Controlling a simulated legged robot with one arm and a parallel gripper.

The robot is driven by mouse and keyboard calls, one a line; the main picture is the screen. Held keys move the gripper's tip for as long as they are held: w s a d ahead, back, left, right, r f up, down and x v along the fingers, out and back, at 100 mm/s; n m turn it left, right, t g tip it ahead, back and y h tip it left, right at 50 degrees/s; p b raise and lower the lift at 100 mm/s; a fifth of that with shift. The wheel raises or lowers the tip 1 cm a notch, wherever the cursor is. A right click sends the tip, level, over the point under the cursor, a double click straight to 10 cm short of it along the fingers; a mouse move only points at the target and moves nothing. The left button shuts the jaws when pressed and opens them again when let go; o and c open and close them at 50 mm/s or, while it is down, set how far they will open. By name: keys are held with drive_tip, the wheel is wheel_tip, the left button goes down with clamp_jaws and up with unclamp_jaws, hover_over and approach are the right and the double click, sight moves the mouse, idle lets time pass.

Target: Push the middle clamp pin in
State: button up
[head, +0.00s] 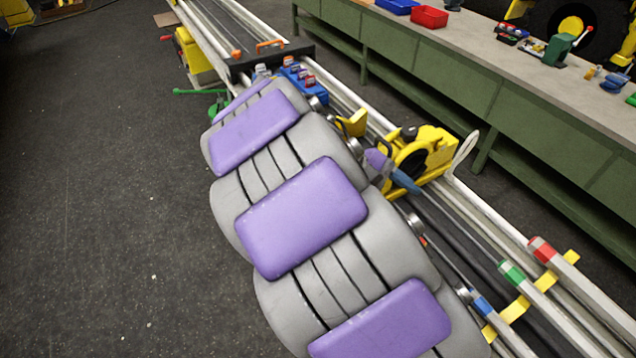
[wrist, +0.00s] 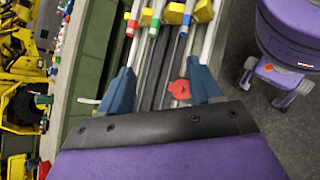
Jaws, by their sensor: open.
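My gripper (wrist: 160,72) is open, with its two blue fingers spread over the long rails of the boom (wrist: 160,60) in the wrist view. Nothing shows held between them. A small red part (wrist: 179,89) shows between the fingers, near the right one; I cannot tell whether it is the middle clamp pin. In the head view a yellow clamp-like unit (head: 436,150) sits on the boom, and what looks like a blue finger of my gripper (head: 405,182) is close beside it. I cannot tell whether they touch. No pin is clearly made out there.
Tube ends with a red cap (head: 541,249), a green cap (head: 512,272) and a blue cap (head: 482,304) lie at lower right. A green workbench (head: 480,85) with a red bin (head: 429,17) runs along the right. Dark floor at left is clear.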

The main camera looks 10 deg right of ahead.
drive_tip(key=w+a+f+n+t+h, duration=0.2)
drive_tip(key=w+a+f+n+h, duration=0.15)
drive_tip(key=w+a, duration=0.3)
drive_tip(key=w+a+f+n+t+h, duration=0.2)
drive_tip(key=w+a+f+n+h, duration=0.1)
drive_tip(key=w+a+n, duration=0.4)
drive_tip(key=w+a+f+n+t+b, duration=0.1)
drive_tip(key=w+a+f+n+t, duration=0.15)
drive_tip(key=a+f, duration=0.4)
drive_tip(key=w+a+f+n+t, duration=0.1)
drive_tip(key=a+f+n+t, duration=0.3)
drive_tip(key=a, duration=0.3)
drive_tip(key=shift+m+h, duration=0.35)
drive_tip(key=shift+m, duration=0.35)
drive_tip(key=b+x, duration=0.1)
drive_tip(key=x, duration=0.4)
drive_tip(key=b+x, duration=0.1)
drive_tip(key=x, duration=0.5)
drive_tip(key=b+x, duration=0.1)
drive_tip(key=x, duration=0.5)
drive_tip(key=shift+w+d+f, duration=0.1)
drive_tip(key=shift+d+f, duration=0.15)
drive_tip(key=shift+f, duration=0.15)
drive_tip(key=shift+c, duration=0.3)
clamp_jaws()
